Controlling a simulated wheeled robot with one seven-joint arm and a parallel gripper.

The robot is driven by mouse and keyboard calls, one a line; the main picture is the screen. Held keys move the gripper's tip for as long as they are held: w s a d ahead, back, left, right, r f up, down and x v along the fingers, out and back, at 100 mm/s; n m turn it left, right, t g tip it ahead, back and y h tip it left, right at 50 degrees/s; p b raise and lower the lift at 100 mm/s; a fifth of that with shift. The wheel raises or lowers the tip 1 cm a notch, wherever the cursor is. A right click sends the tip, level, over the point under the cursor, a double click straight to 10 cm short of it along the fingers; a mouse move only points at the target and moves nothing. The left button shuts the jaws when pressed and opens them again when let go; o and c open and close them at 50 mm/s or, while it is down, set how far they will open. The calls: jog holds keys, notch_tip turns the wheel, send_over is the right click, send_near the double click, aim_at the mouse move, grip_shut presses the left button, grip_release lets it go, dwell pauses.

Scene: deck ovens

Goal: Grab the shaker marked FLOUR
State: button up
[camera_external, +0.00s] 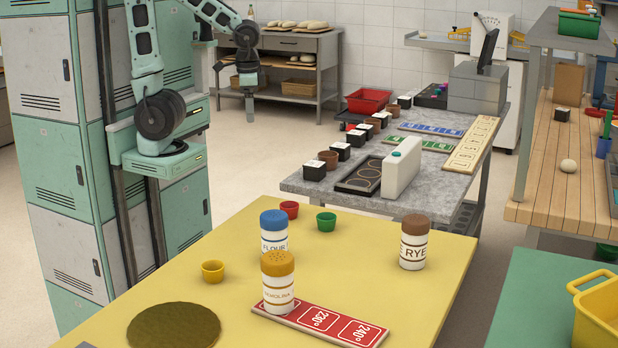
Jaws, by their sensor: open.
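The FLOUR shaker (273,245) stands upright on the yellow table (400,285). It has a blue cap and a white body with its label partly hidden by the SEMOLINA shaker (278,284) in front of it. That one has an orange-yellow cap and stands at the left end of a red card strip. The RYE shaker (414,243) with a brown cap stands to the right. My gripper (249,115) hangs pointing down beyond the table at the upper left, well away from the shakers. It is open and empty, and small in this view.
Small red (289,210), green (326,221) and yellow (213,271) cups stand around the FLOUR shaker. The red strip (330,322) marked 230° and 240° and a round dark mat (173,328) lie in front. A grey bench (420,205) stands behind.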

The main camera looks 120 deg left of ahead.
jog(key=w+d+f+m+g+y+b, duration=0.2)
jog(key=w+f+m+y+b, duration=0.3)
jog(key=m, duration=0.6)
notch_tip(320, 180, up, 4)
jog(key=m+t+y+b, duration=0.4)
jog(key=m+t+b, duration=1.1)
jog(key=m, duration=1)
send_over(283, 237)
jog(key=s+p, duration=0.3)
jog(key=s, duration=0.1)
jog(key=t, duration=0.2)
jog(key=f, duration=1.3)
jog(key=shift+w+a+f, duration=0.1)
jog(key=shift+a, duration=0.1)
notch_tip(283, 237, down, 3)
jog(key=shift+f+b, duration=0.15)
jog(key=shift+b, duration=0.35)
notch_tip(283, 237, down, 4)
jog(key=shift+b, duration=0.65)
jog(key=shift+w+a+f, duration=0.25)
jog(key=shift+w+a, duration=0.4)
jog(key=shift+w, duration=0.1)
jog(key=shift+w+a+r, duration=0.1)
jog(key=shift+w+a, duration=0.15)
jog(key=shift+w, duration=0.25)
jog(key=c, duration=1.2)
